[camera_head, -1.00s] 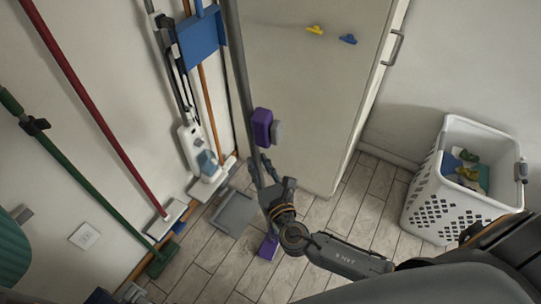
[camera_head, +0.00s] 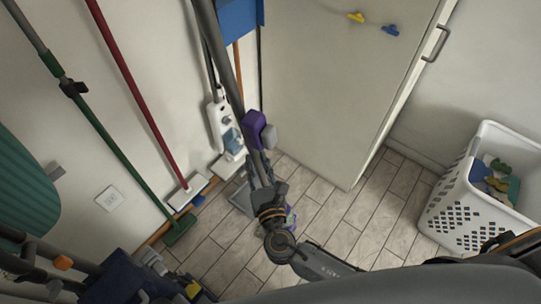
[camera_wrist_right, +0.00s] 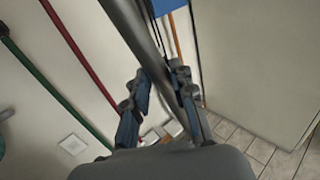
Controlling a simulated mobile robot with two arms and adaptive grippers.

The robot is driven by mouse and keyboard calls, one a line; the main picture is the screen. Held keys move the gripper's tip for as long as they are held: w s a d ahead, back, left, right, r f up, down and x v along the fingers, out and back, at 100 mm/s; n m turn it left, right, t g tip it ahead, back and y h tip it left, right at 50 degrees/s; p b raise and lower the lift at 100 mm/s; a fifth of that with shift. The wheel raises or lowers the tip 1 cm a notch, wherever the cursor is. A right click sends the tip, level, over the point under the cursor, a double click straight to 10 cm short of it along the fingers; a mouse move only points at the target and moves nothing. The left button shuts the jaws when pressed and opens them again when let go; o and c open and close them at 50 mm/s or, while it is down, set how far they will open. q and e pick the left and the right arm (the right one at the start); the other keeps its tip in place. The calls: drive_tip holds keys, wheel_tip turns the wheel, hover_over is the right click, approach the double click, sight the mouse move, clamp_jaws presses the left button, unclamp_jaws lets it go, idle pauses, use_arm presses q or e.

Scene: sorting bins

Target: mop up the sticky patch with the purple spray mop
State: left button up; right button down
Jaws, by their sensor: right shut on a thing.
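The purple spray mop has a long grey pole (camera_head: 222,62) with a purple bottle (camera_head: 254,128) clipped on it. My right gripper (camera_head: 262,178) is shut on the pole just below the bottle. The pole leans, its top toward the upper left. The right wrist view shows the pole (camera_wrist_right: 142,32) running between the fingers of the gripper (camera_wrist_right: 160,88). A bit of purple (camera_head: 290,218), likely the mop head, shows low beside my arm, mostly hidden. I cannot make out the sticky patch. My left gripper is not in view.
A red-handled mop (camera_head: 133,88), a green broom (camera_head: 112,146) and a white vacuum (camera_head: 221,122) stand along the left wall. A white basket (camera_head: 450,205) stands right. Dark clutter (camera_head: 125,280) fills the lower left. Tiled floor (camera_head: 335,215) is clear.

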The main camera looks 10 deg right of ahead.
drive_tip(key=shift+a+r, duration=0.15)
drive_tip(key=shift+a, duration=0.05)
drive_tip(key=d, duration=0.1)
drive_tip(key=s+d, duration=0.1)
drive_tip(key=shift+d+r, duration=0.2)
drive_tip(key=shift+d, duration=0.2)
drive_tip(key=d, duration=0.9)
drive_tip(key=shift+f, duration=0.15)
